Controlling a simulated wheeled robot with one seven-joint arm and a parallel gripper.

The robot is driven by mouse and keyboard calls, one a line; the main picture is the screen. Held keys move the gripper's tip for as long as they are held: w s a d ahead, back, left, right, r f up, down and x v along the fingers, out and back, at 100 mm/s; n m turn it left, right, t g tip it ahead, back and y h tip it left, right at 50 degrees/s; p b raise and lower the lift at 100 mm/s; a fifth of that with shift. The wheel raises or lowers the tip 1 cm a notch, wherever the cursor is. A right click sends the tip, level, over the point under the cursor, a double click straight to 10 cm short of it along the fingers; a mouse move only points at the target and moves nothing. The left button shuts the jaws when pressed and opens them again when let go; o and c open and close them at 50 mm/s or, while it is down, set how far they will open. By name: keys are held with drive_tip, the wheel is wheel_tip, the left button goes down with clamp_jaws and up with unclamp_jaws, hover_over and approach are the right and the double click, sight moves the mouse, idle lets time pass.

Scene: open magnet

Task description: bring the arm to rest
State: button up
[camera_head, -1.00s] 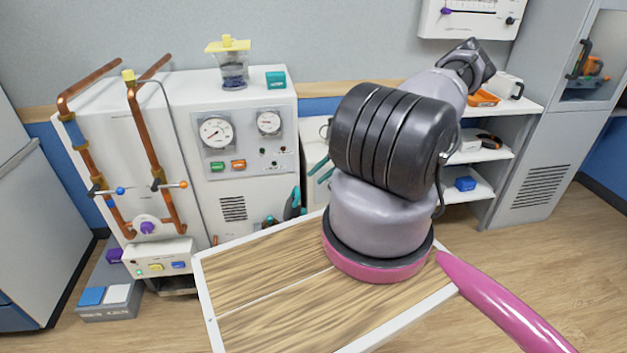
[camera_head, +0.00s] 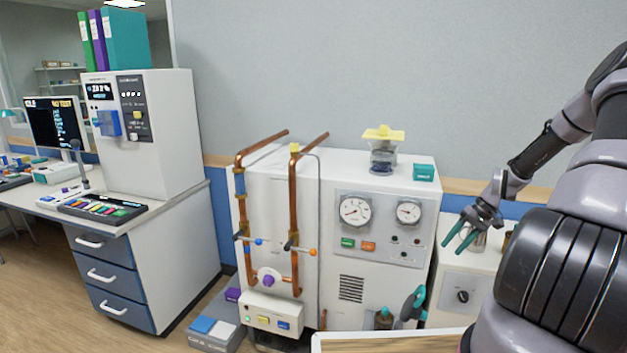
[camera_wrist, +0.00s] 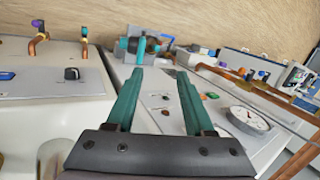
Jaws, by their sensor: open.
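My gripper (camera_head: 459,239) has two teal fingers and is open. In the head view it hangs in the air at the right, in front of the low white cabinet beside the gauge cabinet. My arm reaches in from the right edge and covers what lies behind it. In the wrist view the two teal fingers of my gripper (camera_wrist: 155,88) stand apart with nothing between them. Beyond them lie the white cabinet face and a round gauge (camera_wrist: 248,119).
The white gauge cabinet (camera_head: 352,288) with copper pipes (camera_head: 293,210) stands close at the left of my gripper. A yellow-lidded jar (camera_head: 383,155) and a teal box (camera_head: 423,172) sit on top. A low white cabinet (camera_head: 463,290) carries a black knob. A desk with drawers (camera_head: 110,270) stands farther left.

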drive_tip(key=s+a+r+h, duration=0.2)
drive_tip(key=a+r, duration=0.1)
drive_tip(key=r, duration=0.6)
drive_tip(key=s+a+r+t+h, duration=0.1)
drive_tip(key=s+a+r, duration=0.15)
drive_tip(key=r, duration=0.65)
drive_tip(key=s+a+r+h, duration=0.15)
drive_tip(key=a+r, duration=0.25)
drive_tip(key=r, duration=0.5)
drive_tip(key=s+a+r+m+t, duration=0.1)
drive_tip(key=s+a+r+t, duration=0.2)
drive_tip(key=s+a+r, duration=0.2)
drive_tip(key=s+a+r+m+t, duration=0.1)
drive_tip(key=s+a+r, duration=0.3)
drive_tip(key=s+r, duration=0.6)
drive_tip(key=s+t, duration=0.1)
drive_tip(key=s, duration=0.3)
drive_tip(key=shift+s+a+r+m+t+y, duration=0.2)
drive_tip(key=shift+a+m+t+y, duration=0.1)
drive_tip(key=shift+a+t+y, duration=0.1)
